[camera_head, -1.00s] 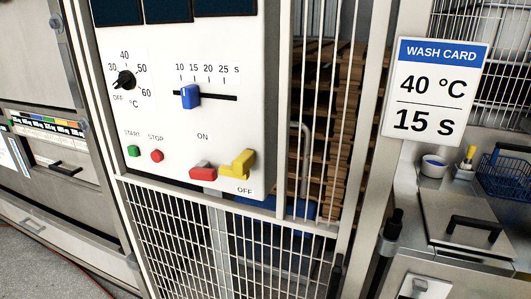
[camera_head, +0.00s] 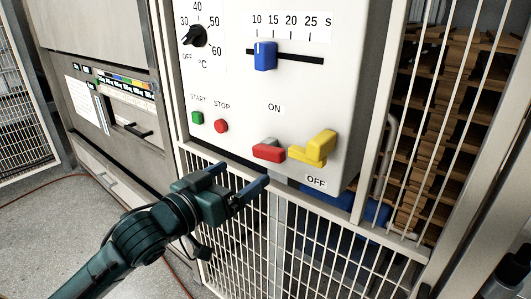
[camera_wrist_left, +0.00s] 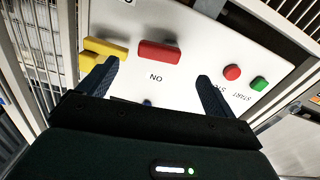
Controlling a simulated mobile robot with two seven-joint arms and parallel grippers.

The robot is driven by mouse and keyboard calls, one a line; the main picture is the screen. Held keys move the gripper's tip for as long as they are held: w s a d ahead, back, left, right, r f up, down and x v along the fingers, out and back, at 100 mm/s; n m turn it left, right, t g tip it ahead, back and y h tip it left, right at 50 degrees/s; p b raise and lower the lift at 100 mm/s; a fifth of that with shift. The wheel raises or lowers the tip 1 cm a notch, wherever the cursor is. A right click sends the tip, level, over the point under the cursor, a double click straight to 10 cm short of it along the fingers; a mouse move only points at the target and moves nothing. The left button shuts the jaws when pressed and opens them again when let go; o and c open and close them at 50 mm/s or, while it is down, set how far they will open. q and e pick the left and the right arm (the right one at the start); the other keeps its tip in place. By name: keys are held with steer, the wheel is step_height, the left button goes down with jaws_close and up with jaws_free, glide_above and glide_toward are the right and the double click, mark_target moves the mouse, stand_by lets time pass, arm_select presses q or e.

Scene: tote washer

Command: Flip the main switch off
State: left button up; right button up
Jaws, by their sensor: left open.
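The main switch shows as a red handle (camera_head: 268,152) with a grey part behind it, low on the white control panel (camera_head: 230,100). ON is printed above it and OFF lower right. A yellow stepped piece (camera_head: 315,148) sits right beside the red handle. My left gripper (camera_head: 244,172) is open and empty, just below and left of the red handle in the head view. In the left wrist view the panel appears upside down; the red handle (camera_wrist_left: 158,50) shows beyond the open fingers (camera_wrist_left: 158,69), the yellow piece (camera_wrist_left: 105,47) left of it. Contact is not visible.
A green START button (camera_head: 197,118) and a red STOP button (camera_head: 221,126) sit left of the switch. Above are a black temperature knob (camera_head: 195,36) and a blue slider (camera_head: 265,55). A wire mesh guard (camera_head: 290,235) stands below the panel.

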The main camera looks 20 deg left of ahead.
mark_target(265, 157)
arm_select(q)
steer(key=p+x, duration=0.1)
steer(key=x, duration=0.8)
steer(key=shift+w+d, duration=0.15)
steer(key=shift+w, duration=0.2)
steer(key=shift+x, duration=0.75)
arm_select(e)
steer(key=shift+w+d+r+h, duration=0.2)
steer(key=shift+d+h, duration=0.1)
steer(key=shift+d, duration=0.05)
arm_select(q)
steer(key=shift+f, duration=0.1)
steer(key=shift+c, duration=0.2)
